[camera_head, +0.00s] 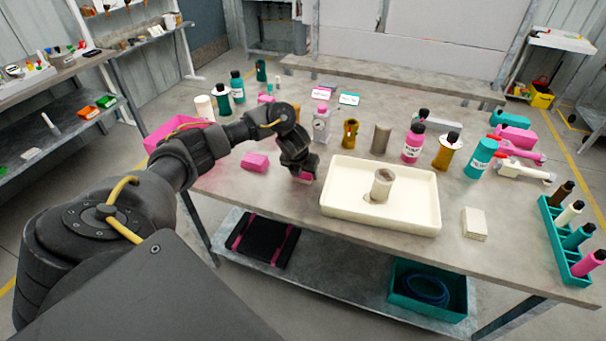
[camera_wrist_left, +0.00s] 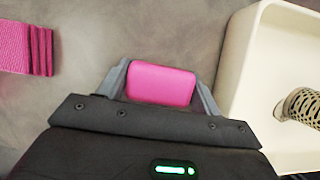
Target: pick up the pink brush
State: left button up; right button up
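The pink brush shows in the left wrist view (camera_wrist_left: 161,84) as a smooth pink block with rounded edges. It lies between the two grey fingers of my left gripper (camera_wrist_left: 162,88), which fit closely against both of its sides. Whether the brush is clear of the tabletop is hard to tell. My right gripper is out of view.
The cream tray (camera_head: 432,222) with a metal cylinder (camera_head: 382,186) stands close right of the gripper. A ridged pink stack (camera_head: 255,162) lies to its left. Bottles and pump parts stand behind. A teal rack (camera_head: 562,250) is at the right edge.

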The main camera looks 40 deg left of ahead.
pick_arm(q)
jog(key=c, duration=0.5)
jog(key=shift+r, duration=0.5)
notch_tip(320, 180, up, 3)
jog(key=shift+f, duration=0.15)
jog(key=s+d+r+p, duration=0.2)
jog(key=s+r, duration=0.1)
jog(key=s, duration=0.1)
jog(key=s+d+r+p, duration=0.2)
jog(key=s+r+p, duration=0.1)
jog(key=s, duration=0.1)
jog(key=s+d+r+p, duration=0.2)
jog(key=s+d+r, duration=0.1)
jog(key=s, duration=0.1)
jog(key=shift+s+r+p, duration=0.15)
jog(key=shift+r+p, duration=0.05)
jog(key=shift+p, duration=0.15)
jog(key=shift+a, duration=0.1)
